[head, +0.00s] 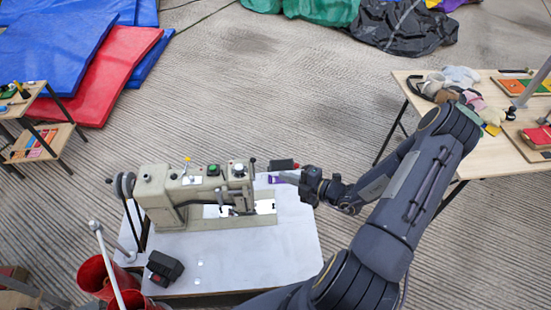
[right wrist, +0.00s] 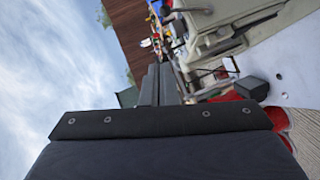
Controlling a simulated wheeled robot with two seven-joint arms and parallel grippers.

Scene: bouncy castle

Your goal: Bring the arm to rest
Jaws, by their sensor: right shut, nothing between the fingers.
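My right arm (head: 400,215) reaches in from the lower right over the white table. Its gripper (head: 283,177) is shut and empty, just right of the sewing machine's right end, above the table's far right part. In the right wrist view the closed fingers (right wrist: 158,84) point forward with nothing held between them. My left gripper is not in view.
A beige sewing machine (head: 195,182) stands on the white table (head: 250,255), with a dark box (head: 165,267) in front. A wooden table (head: 478,140) with soft items lies right. Red buckets (head: 95,275) stand lower left. Blue and red mats (head: 110,75) lie upper left.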

